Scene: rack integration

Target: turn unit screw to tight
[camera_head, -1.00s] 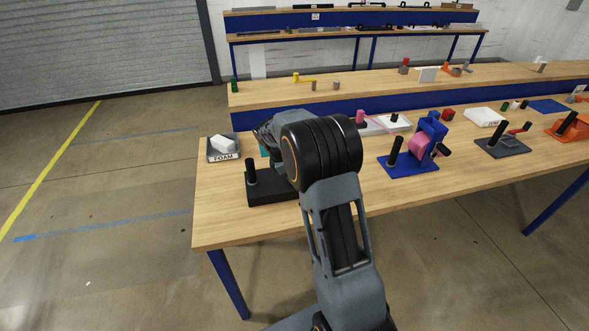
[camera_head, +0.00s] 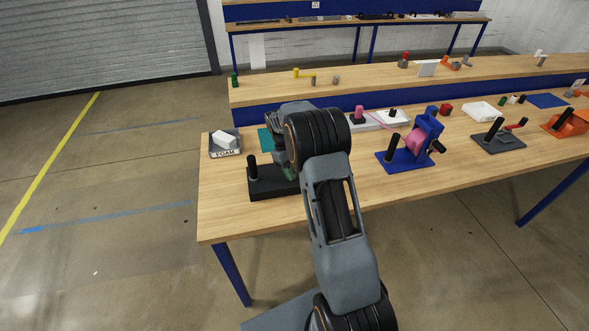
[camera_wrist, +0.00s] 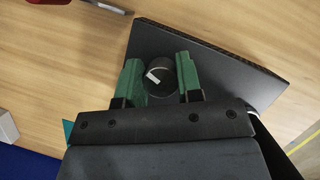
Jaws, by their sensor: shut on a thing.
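The unit is a black block (camera_head: 272,190) with an upright black post (camera_head: 252,168), near the left front of the table in the head view. In the wrist view its dark top (camera_wrist: 220,62) lies under my gripper. The unit screw (camera_wrist: 158,82) is a round black knob with a white mark on it. In the head view my arm hides the knob and most of my gripper.
A grey foam bin (camera_head: 225,151) stands left of the unit. A blue crank stand (camera_head: 405,160) and a white tray (camera_head: 375,124) stand to the right. Bare wood lies in front of the unit. A teal patch (camera_head: 265,139) is behind it.

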